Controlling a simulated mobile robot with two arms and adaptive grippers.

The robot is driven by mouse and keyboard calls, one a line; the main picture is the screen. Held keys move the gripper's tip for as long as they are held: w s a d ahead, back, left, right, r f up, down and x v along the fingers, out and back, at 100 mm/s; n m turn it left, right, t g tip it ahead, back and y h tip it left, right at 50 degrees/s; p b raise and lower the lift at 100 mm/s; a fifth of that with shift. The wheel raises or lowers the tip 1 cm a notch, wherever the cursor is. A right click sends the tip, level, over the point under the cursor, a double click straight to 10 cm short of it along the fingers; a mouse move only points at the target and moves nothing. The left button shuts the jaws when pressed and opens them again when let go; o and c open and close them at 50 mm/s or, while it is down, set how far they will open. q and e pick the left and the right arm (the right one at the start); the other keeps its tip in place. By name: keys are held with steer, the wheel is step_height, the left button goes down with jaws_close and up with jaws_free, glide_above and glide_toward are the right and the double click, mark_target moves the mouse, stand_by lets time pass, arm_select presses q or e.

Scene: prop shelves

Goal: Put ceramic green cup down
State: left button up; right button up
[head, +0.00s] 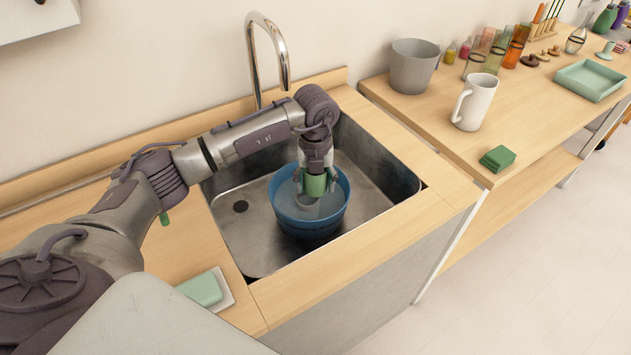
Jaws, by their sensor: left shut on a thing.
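My left arm reaches in from the left over the sink. My left gripper (316,180) points down, shut on the green cup (316,188). The cup is at or inside the opening of a blue bucket (337,215) that stands in the sink. The gripper hides part of the cup, and I cannot tell whether the cup touches the bucket. My right gripper is not in view.
The metal sink (385,180) has a curved faucet (283,60) behind it. A green sponge (202,289) lies on the near counter.

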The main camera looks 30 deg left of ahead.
arm_select(q)
steer(key=shift+f+b, duration=0.4)
steer(key=shift+f, duration=0.2)
steer(key=o, duration=1.2)
steer(key=shift+o, duration=0.2)
steer(key=shift+r, duration=0.25)
step_height(320, 180, up, 13)
steer(key=shift+f, duration=0.15)
